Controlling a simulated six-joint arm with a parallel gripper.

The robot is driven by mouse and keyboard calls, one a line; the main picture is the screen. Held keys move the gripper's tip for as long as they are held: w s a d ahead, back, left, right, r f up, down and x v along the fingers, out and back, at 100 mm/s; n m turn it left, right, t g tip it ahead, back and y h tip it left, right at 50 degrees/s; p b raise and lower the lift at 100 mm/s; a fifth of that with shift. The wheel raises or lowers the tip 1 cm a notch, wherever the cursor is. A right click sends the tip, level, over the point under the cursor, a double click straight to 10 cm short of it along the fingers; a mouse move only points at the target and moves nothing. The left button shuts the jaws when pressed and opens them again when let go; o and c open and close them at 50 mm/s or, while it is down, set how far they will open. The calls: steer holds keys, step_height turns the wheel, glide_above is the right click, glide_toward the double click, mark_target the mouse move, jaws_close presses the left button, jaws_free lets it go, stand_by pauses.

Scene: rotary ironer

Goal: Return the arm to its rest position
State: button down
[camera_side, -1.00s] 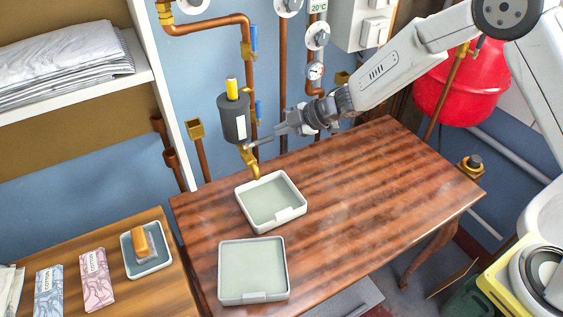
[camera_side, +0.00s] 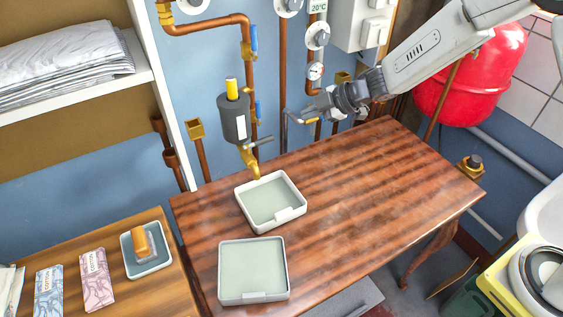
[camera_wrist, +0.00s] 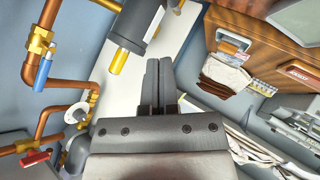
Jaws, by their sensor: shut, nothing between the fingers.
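My gripper (camera_side: 290,117) is in the side view, above the back of the wooden table and to the right of the dark grey cylinder (camera_side: 234,118) with the brass tap. It is shut and empty, and it touches nothing that I can see. In the wrist view the two dark fingers (camera_wrist: 158,70) lie together, with the cylinder (camera_wrist: 136,22) and its yellow top beyond them. My arm reaches in from the upper right.
Two pale trays, a rear one (camera_side: 270,202) and a front one (camera_side: 252,270), stand on the wooden table (camera_side: 370,190). Copper pipes (camera_side: 283,80) run along the wall behind. A red tank (camera_side: 470,85) hangs at the right. The table's right half is clear.

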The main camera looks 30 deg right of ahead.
steer(key=s+d+r+m+t+h, duration=0.1)
steer(key=s+d+r+m+h, duration=0.1)
steer(key=s+d+m+h, duration=0.3)
steer(key=s+d+f+m+g+h, duration=0.1)
steer(key=s+d+m+g, duration=0.2)
steer(key=s+m, duration=0.3)
steer(key=s+d+f+m+g+h, duration=0.1)
steer(key=s+d+m+g, duration=0.2)
steer(key=s, duration=1.1)
steer(key=m, duration=0.3)
steer(key=shift+s+f, duration=0.2)
steer(key=shift+f, duration=0.05)
